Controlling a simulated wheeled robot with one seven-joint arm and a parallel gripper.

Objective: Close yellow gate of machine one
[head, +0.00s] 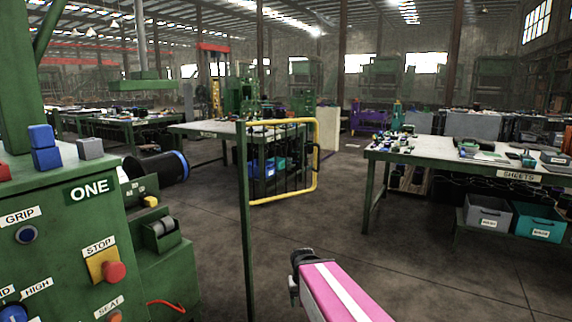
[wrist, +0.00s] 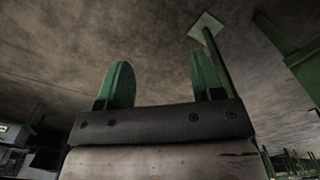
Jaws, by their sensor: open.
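Machine one (head: 60,240) is the green cabinet at the left of the head view, with a "ONE" label. The yellow gate (head: 316,158) is a yellow tube frame with dark upright bars. It stands at the right of a thin green post (head: 246,230), swung away from the machine, with a gap between machine and post. My gripper (wrist: 160,80) is open and empty in the wrist view, its two green fingers apart over bare floor. In the head view my pink and white arm reaches in from the bottom, right of the post; the fingers cannot be made out there.
A green post with a square foot plate (wrist: 207,27) shows beyond the fingers in the wrist view. A table with a "SHEETS" label (head: 425,155) stands at the right, another table (head: 200,129) behind the gate. The floor (head: 400,265) between is clear.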

